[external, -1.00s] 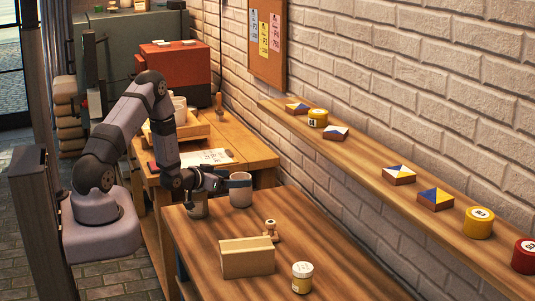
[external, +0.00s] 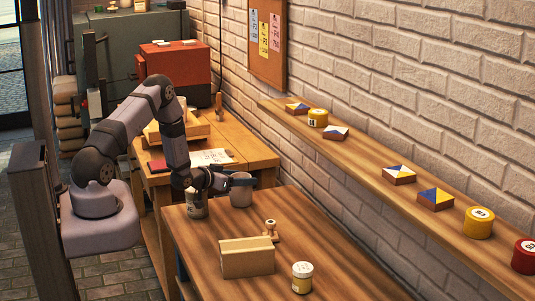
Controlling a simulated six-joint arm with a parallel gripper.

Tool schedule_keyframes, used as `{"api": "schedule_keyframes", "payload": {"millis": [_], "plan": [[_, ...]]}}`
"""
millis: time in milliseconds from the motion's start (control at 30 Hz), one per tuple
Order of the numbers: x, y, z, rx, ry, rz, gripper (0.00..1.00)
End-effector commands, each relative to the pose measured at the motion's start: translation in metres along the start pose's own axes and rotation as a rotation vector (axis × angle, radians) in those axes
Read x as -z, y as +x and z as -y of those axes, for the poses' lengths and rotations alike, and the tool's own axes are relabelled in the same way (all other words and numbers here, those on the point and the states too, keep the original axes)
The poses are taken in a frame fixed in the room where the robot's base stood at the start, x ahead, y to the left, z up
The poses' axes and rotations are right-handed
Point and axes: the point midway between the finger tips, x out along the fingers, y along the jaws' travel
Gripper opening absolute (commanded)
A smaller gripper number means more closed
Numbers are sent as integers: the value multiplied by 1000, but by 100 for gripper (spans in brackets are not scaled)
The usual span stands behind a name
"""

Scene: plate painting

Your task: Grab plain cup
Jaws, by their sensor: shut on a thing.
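The plain cup (external: 241,191) is a light grey cup near the far left end of the front wooden table (external: 330,240). My gripper (external: 243,181) reaches it from the left, with its dark fingers around the cup's upper part. My gripper is shut on the cup. The cup looks upright. I cannot tell whether its base is clear of the table. A second container (external: 196,205) stands just left of the cup, below my wrist, which hides part of it.
A wooden block (external: 247,257), a stamp (external: 271,230) and a small lidded jar (external: 302,277) stand nearer on the table. A wall shelf (external: 360,159) with tiles and paint tins runs along the right. The table's right part is clear.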

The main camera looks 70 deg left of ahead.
Motion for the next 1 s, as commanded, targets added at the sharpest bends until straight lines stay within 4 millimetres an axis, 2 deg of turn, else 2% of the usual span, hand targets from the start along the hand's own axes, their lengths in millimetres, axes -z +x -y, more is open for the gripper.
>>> {"api": "schedule_keyframes", "payload": {"millis": [467,667,1000], "plan": [[8,-2,0,0,1,-4,12],[22,-6,0,0,1,-5,12],[62,-18,0,0,2,-7,12]]}}
